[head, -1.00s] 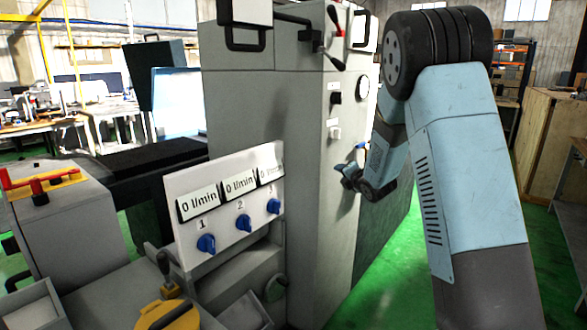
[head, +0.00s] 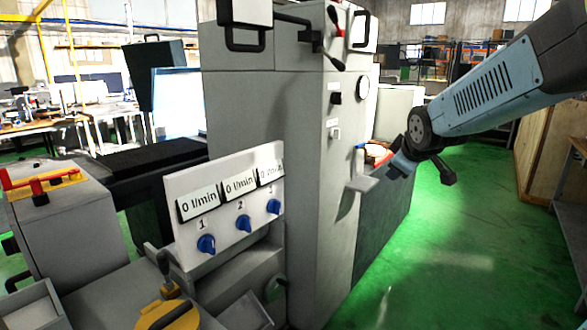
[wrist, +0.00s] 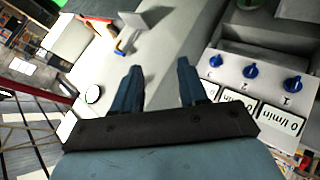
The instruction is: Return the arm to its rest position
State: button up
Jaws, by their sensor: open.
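My arm reaches in from the right edge of the head view, its elbow joint (head: 420,128) in front of the far right side of the grinder (head: 300,150). The end of the arm is small and dark there, and its fingers are hard to make out. In the wrist view my gripper (wrist: 160,68) is open, its two blue-grey fingers apart with nothing between them. The grey machine surface lies beyond the fingers. I cannot tell the exact gap to it.
The flow panel (head: 225,200) with blue knobs stands at the left. A light shelf-like plate (head: 362,184) juts from the grinder column. A wooden cabinet (head: 550,160) stands at the right. Green floor (head: 450,250) is open between cabinet and grinder.

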jog(key=s+a+f+m+g, duration=0.1)
jog(key=s+m+g, duration=0.3)
jog(key=s, duration=2.1)
jog(key=a+m, duration=0.1)
jog(key=m, duration=0.4)
jog(key=shift+f+m, duration=0.2)
jog(key=shift+m, duration=0.1)
jog(key=shift+w, duration=0.1)
